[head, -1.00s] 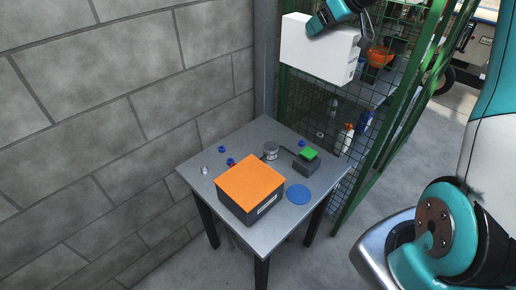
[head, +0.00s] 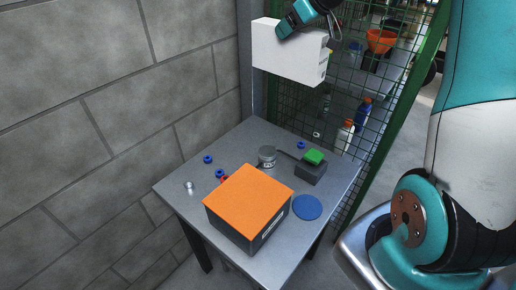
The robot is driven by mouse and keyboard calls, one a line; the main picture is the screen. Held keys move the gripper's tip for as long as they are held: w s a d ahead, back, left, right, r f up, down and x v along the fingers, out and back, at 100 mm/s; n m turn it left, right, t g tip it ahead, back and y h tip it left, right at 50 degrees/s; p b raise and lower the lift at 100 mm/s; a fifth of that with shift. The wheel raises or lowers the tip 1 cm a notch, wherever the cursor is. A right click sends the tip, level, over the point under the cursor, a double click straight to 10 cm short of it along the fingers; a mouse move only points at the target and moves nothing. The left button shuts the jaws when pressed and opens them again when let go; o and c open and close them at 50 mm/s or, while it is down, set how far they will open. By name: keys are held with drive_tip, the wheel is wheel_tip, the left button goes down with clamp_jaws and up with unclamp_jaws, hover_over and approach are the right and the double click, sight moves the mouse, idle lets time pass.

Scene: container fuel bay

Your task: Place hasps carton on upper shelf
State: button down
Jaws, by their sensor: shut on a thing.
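A white carton (head: 288,54) hangs in the air at the top of the head view, in front of the green mesh cage. My gripper (head: 284,32) is shut on its upper edge from above. The fingertips are partly hidden against the carton. Small marks show on the carton's right end, too small to read, so I cannot confirm it is the hasps carton. I cannot make out for certain which surface is the upper shelf; a grey surface behind the mesh bears an orange funnel (head: 381,41).
A grey table (head: 176,186) below holds an orange-topped dark box (head: 248,200), a blue disc (head: 307,207), a green-topped block (head: 312,166), a metal cylinder (head: 267,155) and small blue rings. Bottles (head: 345,135) stand behind the mesh (head: 340,98). A block wall (head: 100,130) closes the left.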

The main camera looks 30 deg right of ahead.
sight(286, 64)
drive_tip(key=f+b, duration=0.6)
drive_tip(key=f, duration=0.1)
drive_tip(key=w+f+b, duration=0.1)
drive_tip(key=f+b, duration=0.1)
drive_tip(key=f, duration=0.1)
drive_tip(key=shift+f+b, duration=0.15)
drive_tip(key=shift+b, duration=0.25)
wheel_tip(286, 64, down, 20)
drive_tip(key=shift+f, duration=0.1)
drive_tip(key=shift+c, duration=1)
unclamp_jaws()
drive_tip(key=shift+s, duration=0.1)
